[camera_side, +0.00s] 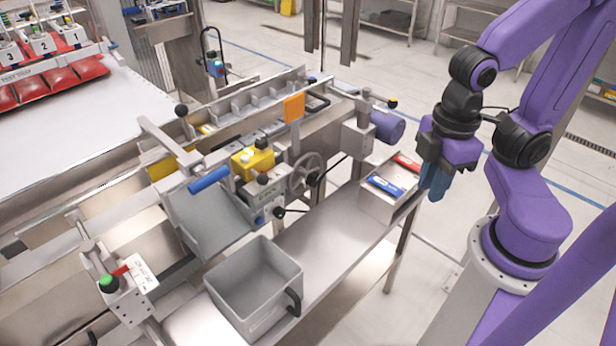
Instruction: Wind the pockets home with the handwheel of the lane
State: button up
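The grey spoked handwheel (303,170) is on the side of the lane, in the middle of the view. A black knob (312,180) shows at its lower right. Behind it, the lane (240,112) runs diagonally with a row of metal pockets (262,98) between dividers. An orange plate (293,107) stands upright in front of part of the lane. My gripper (434,184) points down to the right of the handwheel, well apart from it, next to the small box with the red and blue items. Its blue fingers look close together, but any gap is hidden. I see nothing held.
A grey bin (235,288) stands on the metal shelf (330,235), whose middle is clear. The box (388,207) with red and blue items is at the shelf's right end. A motor unit (360,130), yellow block (253,162) and blue-handled chute (208,215) surround the handwheel.

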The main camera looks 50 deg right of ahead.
jog(key=o, duration=0.8)
jog(key=w+m+t, duration=0.1)
jog(key=w, duration=0.2)
jog(key=shift+w+f, duration=0.2)
jog(key=m+t+y, duration=0.1)
jog(key=m+t, duration=0.5)
jog(key=m, duration=0.3)
send_over(317, 174)
jog(key=s+d, duration=0.2)
jog(key=s, duration=0.2)
notch_tip(317, 174, down, 2)
jog(key=s+d+f+m+g+y, duration=0.2)
jog(key=d+f+m+g, duration=0.1)
jog(key=f, duration=0.1)
jog(key=shift+x, duration=8.75)
jog(key=c, duration=1)
